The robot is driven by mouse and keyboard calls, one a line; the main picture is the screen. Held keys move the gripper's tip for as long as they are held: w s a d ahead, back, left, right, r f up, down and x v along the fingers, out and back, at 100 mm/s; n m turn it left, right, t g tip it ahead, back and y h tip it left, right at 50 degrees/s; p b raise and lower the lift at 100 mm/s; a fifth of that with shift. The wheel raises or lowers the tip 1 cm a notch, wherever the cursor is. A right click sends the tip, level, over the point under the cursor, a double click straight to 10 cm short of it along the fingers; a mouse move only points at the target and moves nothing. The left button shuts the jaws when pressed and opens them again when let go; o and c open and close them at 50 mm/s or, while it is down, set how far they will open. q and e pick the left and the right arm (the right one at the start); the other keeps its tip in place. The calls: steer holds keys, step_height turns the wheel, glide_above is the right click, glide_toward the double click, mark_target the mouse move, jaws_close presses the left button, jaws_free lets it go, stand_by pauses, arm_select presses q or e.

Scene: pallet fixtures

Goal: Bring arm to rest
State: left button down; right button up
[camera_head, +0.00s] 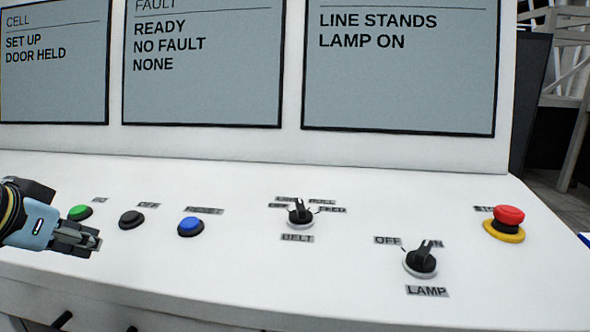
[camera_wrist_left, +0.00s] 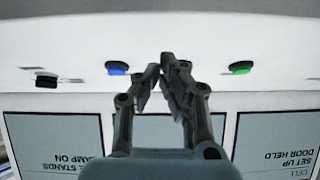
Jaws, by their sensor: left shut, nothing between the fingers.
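My left gripper (camera_head: 92,242) comes in from the left over the white control panel (camera_head: 200,265), near the green button (camera_head: 79,212) and the black button (camera_head: 131,219). Its fingers are shut and empty. In the left wrist view, which is upside down, the closed fingers (camera_wrist_left: 166,68) show between the blue button (camera_wrist_left: 117,68) and the green button (camera_wrist_left: 241,68). The black button is hidden behind them there. I cannot tell how far the fingertips are from the panel. My right gripper is not in view.
The panel also carries a blue button (camera_head: 190,226), a belt knob (camera_head: 300,214), a lamp knob (camera_head: 420,261) turned toward ON and a red stop button (camera_head: 508,217) on a yellow ring. Behind, three screens stand; the right screen (camera_head: 400,85) reads "LINE STANDS, LAMP ON".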

arm_select(q)
steer(key=s+d+f+g, duration=0.2)
steer(key=s+f, duration=0.2)
steer(key=s, duration=0.3)
steer(key=s+d+f+g+y, duration=0.1)
steer(key=s+d+f+g, duration=0.1)
steer(key=s+f, duration=0.45)
steer(key=s+d+f+g, duration=0.1)
steer(key=s+d+f, duration=0.15)
steer(key=s, duration=0.65)
step_height(320, 180, down, 31)
steer(key=s+a+g+b, duration=0.1)
steer(key=a+b, duration=0.2)
steer(key=b, duration=0.4)
steer(key=s+f+g+b, duration=0.1)
steer(key=s+f+b, duration=0.2)
steer(key=s+f, duration=0.6)
steer(key=s+f+n+b, duration=0.1)
steer(key=s+f+b, duration=0.2)
steer(key=s+f, duration=0.7)
step_height(320, 180, down, 5)
steer(key=shift+a+r+g, duration=0.1)
steer(key=shift+a+g, duration=0.3)
